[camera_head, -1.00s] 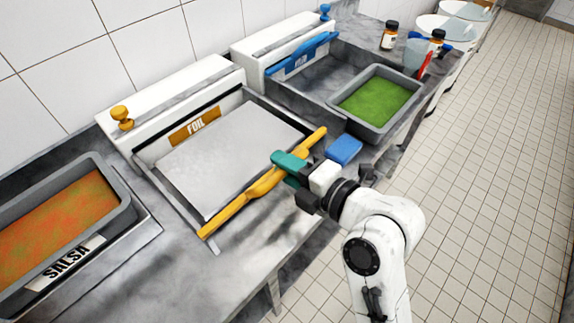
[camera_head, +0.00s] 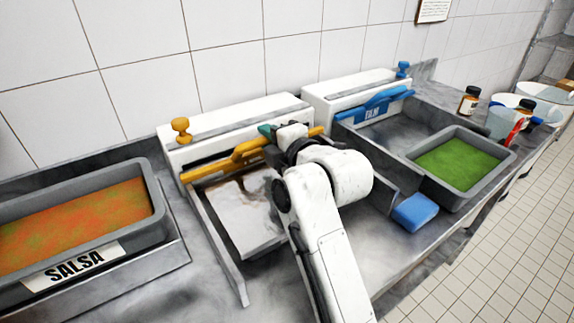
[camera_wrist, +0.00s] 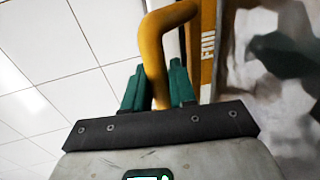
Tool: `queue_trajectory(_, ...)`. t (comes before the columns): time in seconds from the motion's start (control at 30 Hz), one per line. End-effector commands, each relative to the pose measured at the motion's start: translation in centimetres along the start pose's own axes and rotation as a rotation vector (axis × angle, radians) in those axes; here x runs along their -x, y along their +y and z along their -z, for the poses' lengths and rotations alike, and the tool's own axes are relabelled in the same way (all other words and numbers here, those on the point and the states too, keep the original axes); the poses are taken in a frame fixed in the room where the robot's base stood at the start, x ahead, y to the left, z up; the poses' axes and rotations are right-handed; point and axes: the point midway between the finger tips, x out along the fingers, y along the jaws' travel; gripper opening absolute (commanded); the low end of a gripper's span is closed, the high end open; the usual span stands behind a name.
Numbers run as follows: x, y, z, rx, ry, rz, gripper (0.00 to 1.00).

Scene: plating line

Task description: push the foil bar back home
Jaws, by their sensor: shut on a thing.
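The yellow foil bar (camera_head: 215,169) lies along the front of the white foil dispenser box (camera_head: 236,122), close to it. I cannot tell if it touches the box. My gripper (camera_head: 267,131) is at the bar's raised handle, its green fingertips partly hidden by my wrist. In the wrist view my gripper (camera_wrist: 158,88) is shut on the yellow handle (camera_wrist: 151,45), one green finger on each side. The orange FOIL label (camera_wrist: 208,45) shows just beyond it. The tray in front has a grey, shiny surface (camera_head: 243,217), partly covered by my arm.
A salsa pan (camera_head: 145,235) stands at the left. A second dispenser with a blue bar (camera_head: 372,105) stands at the right. A green-filled pan (camera_head: 420,187) and a blue block (camera_head: 415,212) are on the right. A yellow knob (camera_head: 181,129) tops the foil box.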

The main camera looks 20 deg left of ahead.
Motion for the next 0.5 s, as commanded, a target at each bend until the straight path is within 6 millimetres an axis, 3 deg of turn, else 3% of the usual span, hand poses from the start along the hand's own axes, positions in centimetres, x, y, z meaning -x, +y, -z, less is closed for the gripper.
queue_trajectory(0.2, -1.4, 0.1, -0.1, -0.002, -0.001, 0.002, 0.0)
queue_trajectory(0.5, -1.7, 0.3, -0.1, -0.002, -0.001, 0.002, 0.0)
